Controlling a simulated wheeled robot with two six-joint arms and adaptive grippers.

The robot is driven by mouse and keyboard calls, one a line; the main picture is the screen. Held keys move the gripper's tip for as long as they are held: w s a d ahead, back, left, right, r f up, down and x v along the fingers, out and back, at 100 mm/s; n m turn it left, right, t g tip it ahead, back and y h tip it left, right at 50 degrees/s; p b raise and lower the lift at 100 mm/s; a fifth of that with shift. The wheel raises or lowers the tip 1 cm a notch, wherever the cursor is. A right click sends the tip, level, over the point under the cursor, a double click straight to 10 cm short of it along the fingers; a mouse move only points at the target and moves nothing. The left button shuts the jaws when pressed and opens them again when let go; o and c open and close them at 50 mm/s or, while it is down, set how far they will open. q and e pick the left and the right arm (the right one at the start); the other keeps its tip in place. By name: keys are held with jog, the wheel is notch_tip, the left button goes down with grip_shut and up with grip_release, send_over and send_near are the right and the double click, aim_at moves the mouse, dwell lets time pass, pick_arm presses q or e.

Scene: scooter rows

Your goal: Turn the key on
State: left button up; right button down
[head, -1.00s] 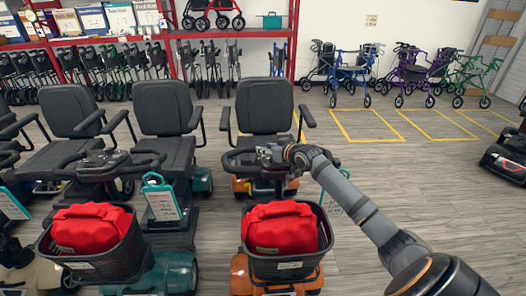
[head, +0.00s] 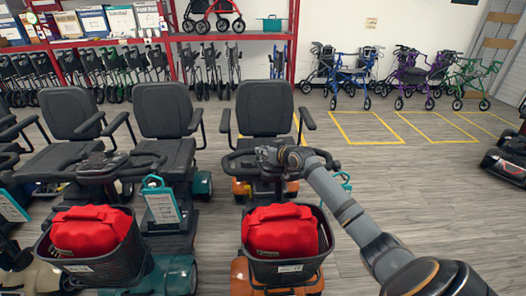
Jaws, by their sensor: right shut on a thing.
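An orange mobility scooter (head: 240,272) stands in front of me, with a black seat (head: 264,108) and a dark handlebar console. My right arm comes in from the lower right, and my right gripper (head: 268,155) is at the console in the middle of the handlebar. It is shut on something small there. The key itself is hidden or too small to make out. My left gripper is not in view.
Another scooter with a basket and red bag (head: 90,231) stands to the left. Several rollators (head: 345,72) stand at the back. Open floor lies to the right.

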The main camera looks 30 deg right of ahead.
jog(key=shift+r+p, duration=0.2)
jog(key=shift+p, duration=0.3)
jog(key=h+p, duration=0.1)
jog(key=p, duration=0.1)
jog(key=m+h+p, duration=0.1)
jog(key=p, duration=0.1)
jog(key=m+h+p, duration=0.1)
jog(key=p, duration=0.1)
jog(key=shift+a+r+g, duration=0.15)
jog(key=shift+r+g, duration=0.1)
jog(key=shift+g, duration=0.05)
jog(key=shift+f+m+h+p, duration=0.15)
jog(key=shift+m+h+p, duration=0.2)
jog(key=shift+m+h, duration=0.15)
jog(key=shift+f+m+g+h, duration=0.2)
jog(key=shift+m+g+h, duration=0.1)
jog(key=shift+m+h, duration=0.15)
jog(key=shift+w+f+m+h+b, duration=0.1)
jog(key=shift+f+m+h+b, duration=0.1)
jog(key=shift+m+h+b, duration=0.25)
jog(key=m+g+h+b, duration=0.2)
jog(key=b, duration=0.2)
jog(key=m+g+h+b, duration=0.2)
jog(key=h+b, duration=0.1)
jog(key=b, duration=0.1)
jog(key=shift+f+m+g, duration=0.2)
jog(key=shift+m+g, duration=0.1)
jog(key=shift+r+m+g+h+b, duration=0.25)
jog(key=shift+m+g+h+b, duration=0.5)
jog(key=shift+b, duration=0.25)
